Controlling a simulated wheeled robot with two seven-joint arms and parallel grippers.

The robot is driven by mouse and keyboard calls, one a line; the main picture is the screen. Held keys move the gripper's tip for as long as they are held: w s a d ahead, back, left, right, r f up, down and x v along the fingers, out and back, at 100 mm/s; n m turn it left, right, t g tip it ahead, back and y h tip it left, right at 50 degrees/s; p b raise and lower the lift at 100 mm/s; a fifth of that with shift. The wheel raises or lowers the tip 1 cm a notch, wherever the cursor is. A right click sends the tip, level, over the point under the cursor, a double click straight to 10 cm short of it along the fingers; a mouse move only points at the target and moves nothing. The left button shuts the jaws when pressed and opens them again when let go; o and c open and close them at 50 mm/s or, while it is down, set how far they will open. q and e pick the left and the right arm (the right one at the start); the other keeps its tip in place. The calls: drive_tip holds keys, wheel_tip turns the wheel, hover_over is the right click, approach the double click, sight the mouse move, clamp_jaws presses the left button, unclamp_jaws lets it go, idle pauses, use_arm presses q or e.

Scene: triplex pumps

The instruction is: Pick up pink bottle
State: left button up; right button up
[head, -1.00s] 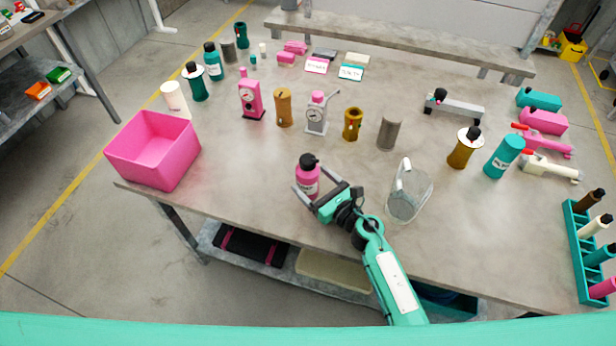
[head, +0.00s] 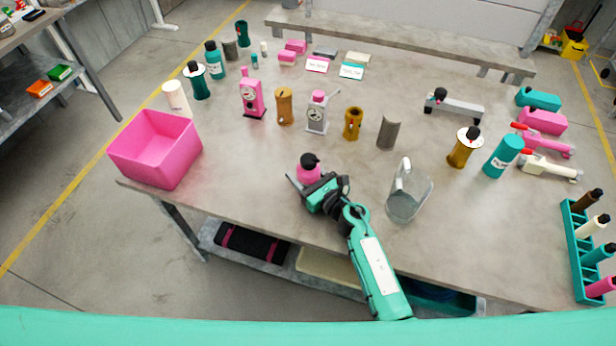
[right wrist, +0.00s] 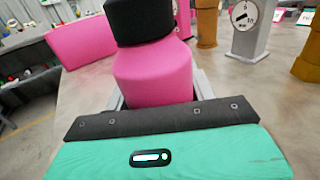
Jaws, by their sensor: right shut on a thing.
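The pink bottle (head: 309,171) with a black cap stands upright near the front middle of the table (head: 260,205). It also shows large in the right wrist view (right wrist: 153,72), right in front of the palm. My right gripper (head: 311,182) reaches in from the front and is shut on the bottle, with a finger on each side. The gripper body hides the lower part of the bottle, so I cannot tell whether its base touches the table. My left gripper is not in view.
A pink bin (head: 155,150) stands to the left. A clear jug (head: 408,190) stands close to the right of my right arm. Behind are a pink device (head: 251,97), a grey device (head: 317,113) and brown cylinders. A teal rack (head: 580,250) holds bottles at far right.

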drive_tip(key=shift+r, duration=0.1)
wheel_tip(320, 180, up, 16)
drive_tip(key=p, duration=0.8)
drive_tip(key=shift+r, duration=0.2)
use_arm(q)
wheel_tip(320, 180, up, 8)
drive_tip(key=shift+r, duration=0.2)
use_arm(e)
drive_tip(key=shift+r, duration=0.75)
